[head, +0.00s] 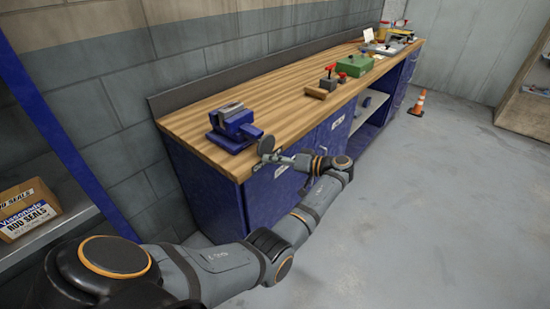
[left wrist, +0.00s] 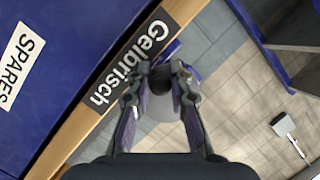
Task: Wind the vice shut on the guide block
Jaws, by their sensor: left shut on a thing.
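The blue vice (head: 238,128) stands on the near end of the wooden bench. A grey block sits between its jaws, apparently the guide block (head: 230,108); I cannot tell whether both jaws touch it. A grey round handwheel (head: 266,143) is at the vice's front, beyond the bench edge. My left gripper (head: 263,160) is at the handwheel's lower edge. In the left wrist view, the left gripper (left wrist: 157,76) has its fingers on either side of a dark knob (left wrist: 160,88), with the grey wheel (left wrist: 163,105) behind it. My right gripper is out of view.
The wooden bench (head: 205,125) has blue cabinets below. Farther along it are a small wooden block (head: 317,93), red-topped items and a green box (head: 354,66). A shelf with a carton (head: 28,210) is at left. An orange cone (head: 418,104) stands on open floor.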

